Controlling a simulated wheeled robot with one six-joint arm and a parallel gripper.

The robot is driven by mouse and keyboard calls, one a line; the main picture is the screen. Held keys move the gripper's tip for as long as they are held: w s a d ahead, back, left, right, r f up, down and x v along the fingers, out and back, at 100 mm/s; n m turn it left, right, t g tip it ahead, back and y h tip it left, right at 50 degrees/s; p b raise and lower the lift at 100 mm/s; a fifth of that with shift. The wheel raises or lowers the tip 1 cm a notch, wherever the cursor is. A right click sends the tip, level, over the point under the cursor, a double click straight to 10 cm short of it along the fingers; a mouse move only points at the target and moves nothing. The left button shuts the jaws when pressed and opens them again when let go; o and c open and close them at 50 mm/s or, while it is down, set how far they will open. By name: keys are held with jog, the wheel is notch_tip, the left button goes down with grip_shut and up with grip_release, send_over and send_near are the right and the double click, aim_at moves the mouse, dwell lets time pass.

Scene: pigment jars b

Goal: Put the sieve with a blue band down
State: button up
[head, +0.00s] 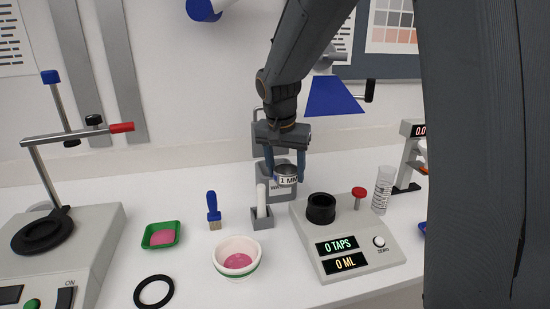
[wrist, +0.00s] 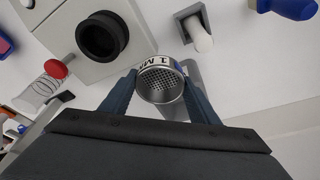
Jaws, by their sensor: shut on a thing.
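My gripper (head: 287,176) is shut on a small round metal sieve (head: 286,170), held above the bench. The sieve has a white label reading "1 MM". In the wrist view, my gripper (wrist: 160,76) has a finger on each side of the sieve (wrist: 161,86), whose perforated mesh faces the camera. A small patch of blue shows beside the label there; the rest of the band is hidden. The sieve is apart from the bench and from the devices below it.
The grey tapping device (head: 345,240) carries a black cup (head: 321,208) and reads 0 taps, 0 ml. Nearby are a white pestle in a grey holder (head: 262,218), a white bowl (head: 237,270), a green tray (head: 160,247), a blue brush (head: 213,208) and a black ring (head: 153,304).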

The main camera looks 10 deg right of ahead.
jog(key=w+f+p, duration=0.1)
jog(key=w+p, duration=0.3)
jog(key=w, duration=0.8)
jog(key=shift+f, duration=0.3)
jog(key=shift+f, duration=0.2)
jog(key=shift+f, duration=0.3)
jog(key=shift+f, duration=0.1)
jog(key=o, duration=1.2)
jog(key=shift+s+f, duration=0.1)
